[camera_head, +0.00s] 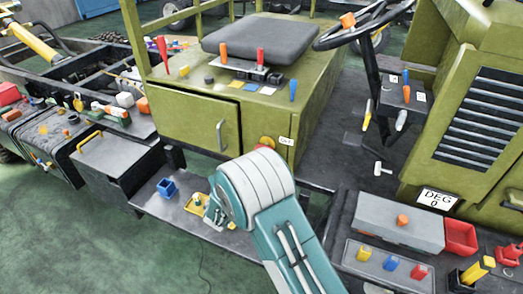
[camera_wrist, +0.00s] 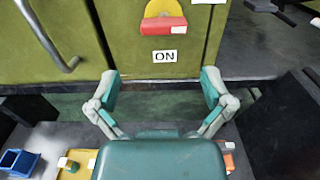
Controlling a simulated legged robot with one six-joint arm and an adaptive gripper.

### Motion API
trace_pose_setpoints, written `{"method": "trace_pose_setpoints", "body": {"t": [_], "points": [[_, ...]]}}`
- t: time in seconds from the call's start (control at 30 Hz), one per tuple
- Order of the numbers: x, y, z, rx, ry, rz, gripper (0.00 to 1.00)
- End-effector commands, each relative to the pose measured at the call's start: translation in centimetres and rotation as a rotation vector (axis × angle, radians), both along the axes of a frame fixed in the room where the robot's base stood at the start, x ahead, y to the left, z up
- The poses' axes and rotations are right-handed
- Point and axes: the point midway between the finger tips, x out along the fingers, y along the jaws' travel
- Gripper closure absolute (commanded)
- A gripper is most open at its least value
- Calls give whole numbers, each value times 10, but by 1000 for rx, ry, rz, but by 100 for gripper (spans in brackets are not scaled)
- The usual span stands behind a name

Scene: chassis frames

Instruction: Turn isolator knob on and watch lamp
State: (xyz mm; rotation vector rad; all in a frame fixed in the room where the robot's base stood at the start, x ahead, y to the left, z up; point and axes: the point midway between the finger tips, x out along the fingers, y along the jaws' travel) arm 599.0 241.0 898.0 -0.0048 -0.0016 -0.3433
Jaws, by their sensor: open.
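The isolator knob (camera_wrist: 165,27) is a red bar on a yellow disc, set on the olive cabinet front near the top of the wrist view. Its bar lies level, with a white tip pointing right. A white ON label (camera_wrist: 164,57) is below it. The knob also shows in the head view (camera_head: 267,143), with a small label (camera_head: 286,141) to its right, too small to read. My gripper (camera_wrist: 163,88) is open and empty, its fingers apart and below the knob in the wrist picture. I cannot tell which thing is the lamp.
A cabinet door with a metal handle (camera_wrist: 55,45) is left of the knob. A blue bin (camera_head: 167,188) and a yellow tray (camera_head: 197,204) lie on the low deck. A steering column (camera_head: 372,85) and grey box (camera_head: 398,228) stand to the right.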

Motion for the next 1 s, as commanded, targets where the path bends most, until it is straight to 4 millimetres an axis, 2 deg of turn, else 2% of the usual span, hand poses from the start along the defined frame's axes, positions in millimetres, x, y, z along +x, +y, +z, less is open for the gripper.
{"method": "trace_pose_setpoints", "body": {"t": [0.5,0.7,0.93,0.97,1.0], "points": [[82,-29,-1,0,0,-7,0],[95,-35,0,-1,1,-4,0],[96,-34,0,-1,1,-4,0],[96,-34,0,-1,1,-4,5],[96,-34,0,-1,1,-5,22]]}}
